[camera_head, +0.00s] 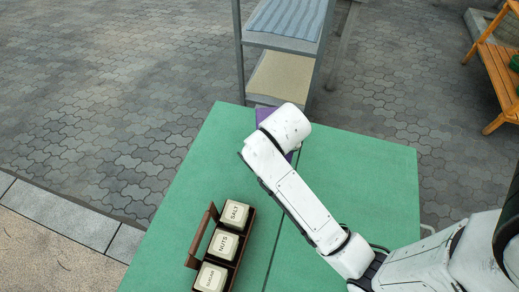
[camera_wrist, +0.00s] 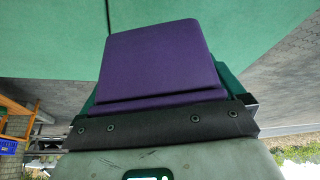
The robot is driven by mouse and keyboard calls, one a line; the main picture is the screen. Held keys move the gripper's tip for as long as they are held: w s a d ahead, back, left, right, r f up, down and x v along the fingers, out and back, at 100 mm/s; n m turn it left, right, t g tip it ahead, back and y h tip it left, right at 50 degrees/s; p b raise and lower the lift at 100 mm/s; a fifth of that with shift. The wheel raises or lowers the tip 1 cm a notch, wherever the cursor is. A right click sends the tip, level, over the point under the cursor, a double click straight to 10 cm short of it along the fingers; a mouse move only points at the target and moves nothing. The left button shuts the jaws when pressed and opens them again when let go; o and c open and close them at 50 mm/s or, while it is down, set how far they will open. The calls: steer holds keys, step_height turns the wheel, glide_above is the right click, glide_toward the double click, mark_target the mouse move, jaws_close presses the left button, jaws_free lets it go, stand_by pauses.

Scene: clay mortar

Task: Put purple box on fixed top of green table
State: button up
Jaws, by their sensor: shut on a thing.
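The purple box (camera_wrist: 160,55) fills the middle of the wrist view. The dark jaw of my gripper (camera_wrist: 165,127) is across its near edge, and my gripper is shut on it. In the head view only small parts of the purple box (camera_head: 263,114) show behind my white wrist, near the far edge of the green table (camera_head: 185,180). My fingers are hidden there by the arm. The table has a flat green top with a seam running between a left and a right part. Whether the box touches the top cannot be told.
A brown carrier (camera_head: 243,250) with cream blocks marked SALT, NUTS and SUGAR stands on the left part of the table. A grey shelf rack (camera_head: 240,50) stands past the far edge. A wooden stand (camera_head: 495,75) is at far right. The right part looks clear beside my arm.

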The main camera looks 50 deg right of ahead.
steer(key=w+f, duration=0.2)
steer(key=w+d+f, duration=0.1)
steer(key=f, duration=0.1)
steer(key=w+d+f, duration=0.1)
steer(key=w+f, duration=0.1)
steer(key=shift+w+b, duration=0.3)
steer(key=shift+b, duration=0.05)
steer(key=shift+w+f, duration=0.15)
steer(key=shift+f, duration=1.65)
steer(key=shift+f, duration=0.1)
steer(key=o, duration=0.8)
steer(key=shift+o, duration=0.2)
steer(key=p+v, duration=0.1)
steer(key=v, duration=1.1)
steer(key=shift+w+d, duration=0.1)
steer(key=s+a+f+n+y, duration=0.1)
steer(key=s+a+f+n, duration=0.1)
steer(key=s, duration=0.3)
steer(key=s+a+f+n+g+y, duration=0.1)
steer(key=s+a+n, duration=0.1)
steer(key=s+n, duration=0.2)
steer(key=s+a+f+n+g+y, duration=0.1)
steer(key=s+a+f+n, duration=0.1)
steer(key=s, duration=0.4)
steer(key=shift+s+a+f+n, duration=0.4)
steer(key=shift+a+n, duration=0.1)
steer(key=shift+n, duration=0.1)
